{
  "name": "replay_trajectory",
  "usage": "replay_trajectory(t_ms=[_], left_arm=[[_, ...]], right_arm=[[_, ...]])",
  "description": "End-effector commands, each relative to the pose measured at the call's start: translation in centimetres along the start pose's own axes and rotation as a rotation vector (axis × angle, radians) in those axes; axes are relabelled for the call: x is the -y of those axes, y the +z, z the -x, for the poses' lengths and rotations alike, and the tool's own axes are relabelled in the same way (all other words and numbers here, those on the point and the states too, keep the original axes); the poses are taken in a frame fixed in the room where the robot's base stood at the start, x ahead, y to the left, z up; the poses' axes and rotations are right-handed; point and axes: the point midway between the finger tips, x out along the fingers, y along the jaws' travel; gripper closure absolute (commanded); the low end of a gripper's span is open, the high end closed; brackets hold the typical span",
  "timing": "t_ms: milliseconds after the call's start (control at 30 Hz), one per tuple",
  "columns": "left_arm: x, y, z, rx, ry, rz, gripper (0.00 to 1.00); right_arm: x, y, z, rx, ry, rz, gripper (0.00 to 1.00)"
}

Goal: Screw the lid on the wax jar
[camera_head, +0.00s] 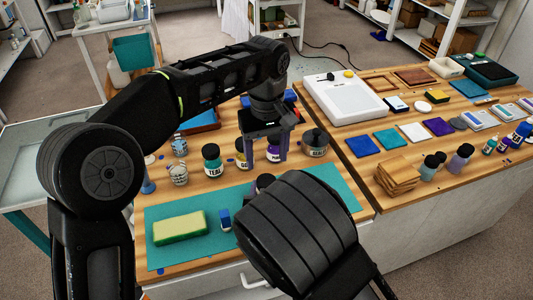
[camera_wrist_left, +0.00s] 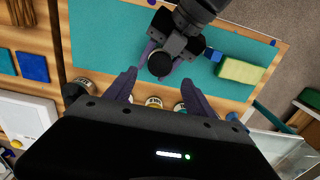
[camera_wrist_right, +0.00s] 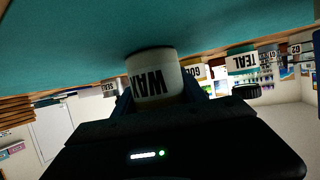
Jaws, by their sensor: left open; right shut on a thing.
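The wax jar (camera_wrist_right: 155,82), white with a dark "WAX" label, is upside down in the right wrist view and appears to stand on the teal mat (camera_head: 170,205). My right gripper (camera_wrist_left: 160,60) is shut around its sides. In the left wrist view a round black top, apparently the lid (camera_wrist_left: 159,64), shows between the right fingers; it also shows in the head view (camera_head: 265,181). I cannot tell whether it is tight. My left gripper (camera_head: 267,157) is open and empty, pointing down above the jar, its fingers (camera_wrist_left: 158,78) apart.
A yellow-green sponge (camera_head: 180,228) and a small blue-and-white block (camera_head: 225,219) lie on the mat. Wooden coasters (camera_head: 398,175) lie at the right.

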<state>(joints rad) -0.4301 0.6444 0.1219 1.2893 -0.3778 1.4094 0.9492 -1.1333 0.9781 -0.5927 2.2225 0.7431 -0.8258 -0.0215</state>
Motion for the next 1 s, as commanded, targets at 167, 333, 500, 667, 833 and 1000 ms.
replay_trajectory(t_ms=[167, 333, 500, 667, 833, 1000], left_arm=[[0.1, 0.0, -0.9, 0.003, -0.003, 0.000, 0.37], [0.1, 0.0, -3.0, 0.005, -0.002, -0.002, 0.37], [0.1, 0.0, -5.4, 0.002, -0.002, -0.002, 0.37], [0.0, 0.0, -7.3, 0.002, -0.002, -0.001, 0.37], [0.0, 0.0, -8.0, 0.001, 0.000, -0.002, 0.37], [0.0, 0.0, -8.0, 0.000, 0.000, -0.002, 0.37]], right_arm=[[0.0, 0.0, 0.0, -0.001, 0.000, 0.000, 1.00], [0.0, 0.0, 0.0, -0.001, 0.000, 0.000, 1.00], [0.0, 0.0, 0.0, -0.001, 0.000, 0.000, 1.00], [0.0, 0.0, 0.0, -0.001, 0.000, 0.000, 1.00], [0.0, 0.0, 0.0, -0.001, 0.000, 0.000, 1.00], [0.0, 0.0, 0.0, -0.001, 0.000, 0.000, 1.00]])
